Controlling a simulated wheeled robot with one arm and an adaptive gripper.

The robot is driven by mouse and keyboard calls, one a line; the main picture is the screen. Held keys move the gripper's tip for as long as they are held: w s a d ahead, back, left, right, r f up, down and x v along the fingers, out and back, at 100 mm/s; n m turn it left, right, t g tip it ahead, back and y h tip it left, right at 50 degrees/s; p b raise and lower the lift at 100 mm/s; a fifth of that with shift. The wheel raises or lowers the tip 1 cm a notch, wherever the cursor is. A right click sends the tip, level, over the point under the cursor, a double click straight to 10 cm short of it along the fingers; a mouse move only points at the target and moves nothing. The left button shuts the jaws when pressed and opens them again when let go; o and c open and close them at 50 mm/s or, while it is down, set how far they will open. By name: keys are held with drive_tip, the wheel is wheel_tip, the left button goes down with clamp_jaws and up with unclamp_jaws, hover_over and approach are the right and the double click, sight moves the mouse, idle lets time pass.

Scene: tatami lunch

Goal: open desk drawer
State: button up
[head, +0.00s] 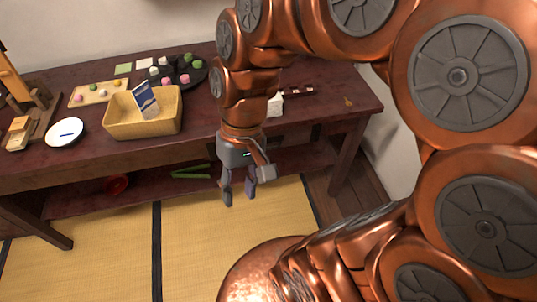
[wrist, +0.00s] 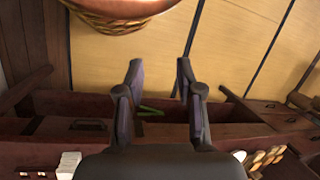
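The desk (head: 330,108) is dark red-brown wood and stands against the wall. A dark handle on a drawer front (head: 276,141) shows just right of my wrist in the head view. In the wrist view a drawer front (wrist: 70,128) with a dark handle (wrist: 88,124) is at the lower left, apart from my fingers. Whether the drawer is slightly open I cannot tell. My gripper (head: 240,196) points down in front of the desk's front edge, and my arm hides part of the desk. In the wrist view its fingers (wrist: 161,76) are apart with nothing between them.
A yellow basket (head: 120,127) with a blue-white packet, a white plate (head: 64,133), and trays of sweets stand on the desktop. Green sticks (head: 190,172) and a red round thing (head: 116,184) are on the shelf below. The tatami floor (head: 190,240) in front is clear.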

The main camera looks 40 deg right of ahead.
drive_tip(key=w+d+f+m+t+y+b, duration=0.2)
drive_tip(key=w+d+f+m+y+b, duration=0.15)
drive_tip(key=w+f+b, duration=0.4)
drive_tip(key=w+d+f+m+t+y+b, duration=0.1)
drive_tip(key=w+d+f+m+y+b, duration=0.2)
drive_tip(key=w+f+b, duration=0.45)
drive_tip(key=m+t+y+b, duration=0.2)
drive_tip(key=m+t+b, duration=0.65)
drive_tip(key=b, duration=1.05)
approach(269, 148)
drive_tip(key=shift+n+t, duration=0.55)
drive_tip(key=shift+n, duration=0.15)
drive_tip(key=x, duration=0.6)
drive_tip(key=f+x, duration=0.1)
drive_tip(key=x, duration=0.2)
drive_tip(key=shift+s+a+f, duration=0.1)
drive_tip(key=shift+a, duration=0.05)
drive_tip(key=shift+w+a, duration=0.2)
drive_tip(key=shift+w, duration=0.05)
clamp_jaws()
